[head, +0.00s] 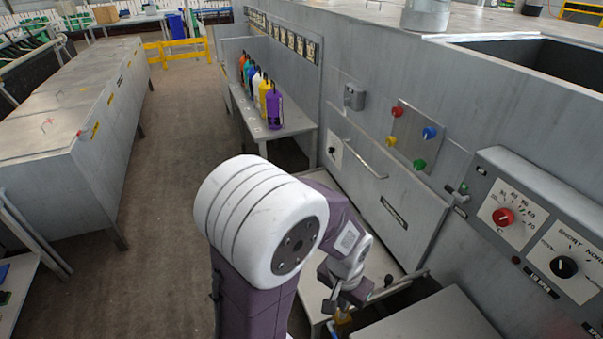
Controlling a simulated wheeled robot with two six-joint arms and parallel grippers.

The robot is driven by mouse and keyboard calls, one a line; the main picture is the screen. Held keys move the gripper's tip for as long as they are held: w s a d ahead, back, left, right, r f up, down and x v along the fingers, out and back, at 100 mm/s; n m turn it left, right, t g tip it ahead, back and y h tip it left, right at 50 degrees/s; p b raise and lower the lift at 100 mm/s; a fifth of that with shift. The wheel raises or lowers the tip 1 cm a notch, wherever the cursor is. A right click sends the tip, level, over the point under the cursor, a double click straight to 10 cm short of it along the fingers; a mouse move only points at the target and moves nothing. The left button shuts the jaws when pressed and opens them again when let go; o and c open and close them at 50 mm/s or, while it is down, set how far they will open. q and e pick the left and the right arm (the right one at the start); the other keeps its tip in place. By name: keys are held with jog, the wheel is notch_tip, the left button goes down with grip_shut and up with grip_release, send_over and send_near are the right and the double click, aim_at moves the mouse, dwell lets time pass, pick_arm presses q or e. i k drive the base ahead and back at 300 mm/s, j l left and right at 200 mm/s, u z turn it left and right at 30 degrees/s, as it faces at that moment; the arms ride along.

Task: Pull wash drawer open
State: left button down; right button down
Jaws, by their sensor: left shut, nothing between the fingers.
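A grey drawer front (385,190) is set in the machine's side wall, with a long bar handle (364,158) near its top edge and a dark label too small to read. My left gripper (341,302) is below and in front of that front, low near a pale surface, apart from the bar handle. It is shut with nothing seen in it. My arm hides part of the area beneath. My right gripper is not in view.
Colored bottles (274,106) stand on a grey side table (246,110). A button plate (414,135) and a dial panel (537,240) are on the wall. A lever with a dark knob (388,281) is close right of my gripper. The floor (165,200) at left is clear.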

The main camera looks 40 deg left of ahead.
aim_at(406, 214)
jog(key=u, duration=0.95)
jog(key=j+z, duration=0.1)
jog(key=j, duration=0.6)
jog(key=i+j, duration=0.15)
jog(key=j, duration=0.2)
jog(key=i+j+z, duration=0.15)
jog(key=j, duration=0.25)
jog(key=i+j, duration=0.1)
jog(key=j, duration=0.25)
jog(key=i+j+z, duration=0.15)
jog(key=j, duration=0.65)
jog(key=i+j+z, duration=0.15)
jog(key=i, duration=0.35)
jog(key=i+j+z, duration=0.15)
jog(key=i, duration=0.35)
